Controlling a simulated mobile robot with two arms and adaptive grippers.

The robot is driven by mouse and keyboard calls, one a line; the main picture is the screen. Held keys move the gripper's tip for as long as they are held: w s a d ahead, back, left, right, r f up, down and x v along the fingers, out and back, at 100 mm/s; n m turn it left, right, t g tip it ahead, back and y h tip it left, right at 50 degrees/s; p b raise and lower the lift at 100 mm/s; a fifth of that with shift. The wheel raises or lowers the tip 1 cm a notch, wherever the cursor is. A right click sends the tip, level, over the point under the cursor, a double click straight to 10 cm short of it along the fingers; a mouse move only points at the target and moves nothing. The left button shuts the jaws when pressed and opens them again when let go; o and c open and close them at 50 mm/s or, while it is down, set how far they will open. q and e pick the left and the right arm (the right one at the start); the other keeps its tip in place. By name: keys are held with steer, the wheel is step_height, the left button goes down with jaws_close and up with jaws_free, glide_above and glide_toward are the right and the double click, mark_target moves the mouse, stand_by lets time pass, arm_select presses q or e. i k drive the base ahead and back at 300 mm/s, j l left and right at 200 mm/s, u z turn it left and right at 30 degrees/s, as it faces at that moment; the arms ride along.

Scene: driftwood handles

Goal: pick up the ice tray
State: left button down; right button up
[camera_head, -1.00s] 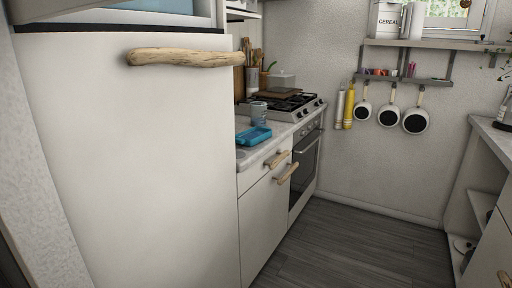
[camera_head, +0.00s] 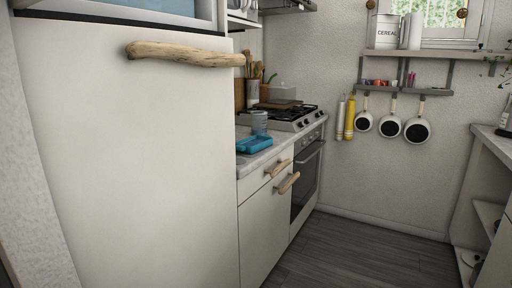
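A blue tray (camera_head: 254,144), which looks like the ice tray, lies on the light counter (camera_head: 246,166) just past the right edge of the tall white fridge front. Its left end is close to or partly hidden by the fridge edge. Neither of my grippers shows in the head view.
The white fridge (camera_head: 130,150) with a driftwood handle (camera_head: 185,55) fills the left. Beyond the tray is a stove (camera_head: 290,117) with an oven (camera_head: 306,170) below. Drawers with driftwood handles (camera_head: 288,183) stick out under the counter. The dark floor (camera_head: 350,255) is clear.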

mark_target(251, 145)
steer(key=i+l+u, duration=0.35)
steer(key=i+l, duration=0.45)
steer(key=i, duration=0.1)
